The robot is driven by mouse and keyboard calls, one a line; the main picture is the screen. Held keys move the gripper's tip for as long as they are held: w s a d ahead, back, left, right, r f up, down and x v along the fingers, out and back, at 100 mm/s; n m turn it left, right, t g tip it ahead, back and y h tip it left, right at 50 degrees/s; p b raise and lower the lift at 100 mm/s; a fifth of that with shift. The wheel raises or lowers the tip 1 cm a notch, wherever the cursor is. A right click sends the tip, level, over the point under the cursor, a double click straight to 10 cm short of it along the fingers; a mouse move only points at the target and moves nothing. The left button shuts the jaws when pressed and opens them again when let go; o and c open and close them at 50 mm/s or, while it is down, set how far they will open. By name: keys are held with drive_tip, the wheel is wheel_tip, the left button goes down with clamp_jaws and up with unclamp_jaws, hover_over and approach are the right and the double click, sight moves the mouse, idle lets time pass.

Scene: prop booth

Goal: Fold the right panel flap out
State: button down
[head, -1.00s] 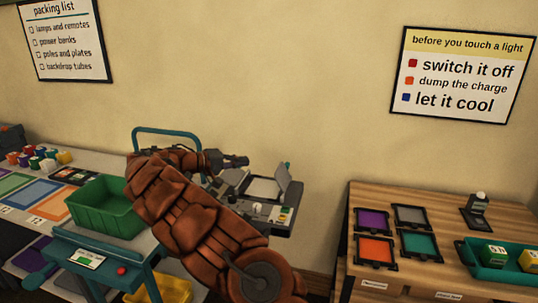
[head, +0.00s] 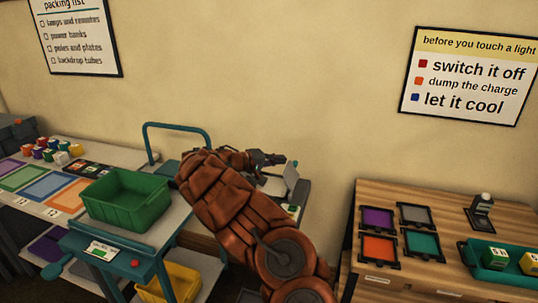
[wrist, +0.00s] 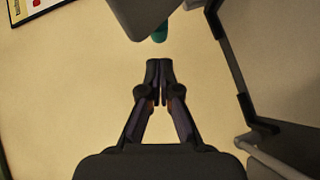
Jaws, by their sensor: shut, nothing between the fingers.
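My gripper (head: 278,158) is at the far side of the small grey stand behind the teal cart, level with the top of an upright grey flap (head: 291,176). In the wrist view its two fingers (wrist: 159,66) are together with nothing between them. A dark panel with black edge fittings (wrist: 285,65) stands to the right of the fingers, apart from them; I cannot tell for certain that it is the same flap. A grey block with a teal tip (wrist: 159,34) is just above the fingertips. My arm hides most of the light's body and any other flap.
A teal cart holds a green bin (head: 126,202) at left, with a teal handle (head: 178,126) behind. A wooden table (head: 360,283) with coloured filter frames stands at right. The wall (head: 300,60) rises behind. Open air lies above the stand.

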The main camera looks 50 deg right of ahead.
drive_tip(key=shift+s+d+f+p, duration=0.15)
drive_tip(key=shift+s+d, duration=0.05)
drive_tip(key=shift+s, duration=0.25)
drive_tip(key=shift+s+d+f+p, duration=0.15)
drive_tip(key=shift+s, duration=0.3)
drive_tip(key=shift+s+d+r+m+t+b, duration=0.1)
drive_tip(key=shift+s+m+t+b, duration=0.25)
drive_tip(key=shift+b, duration=0.95)
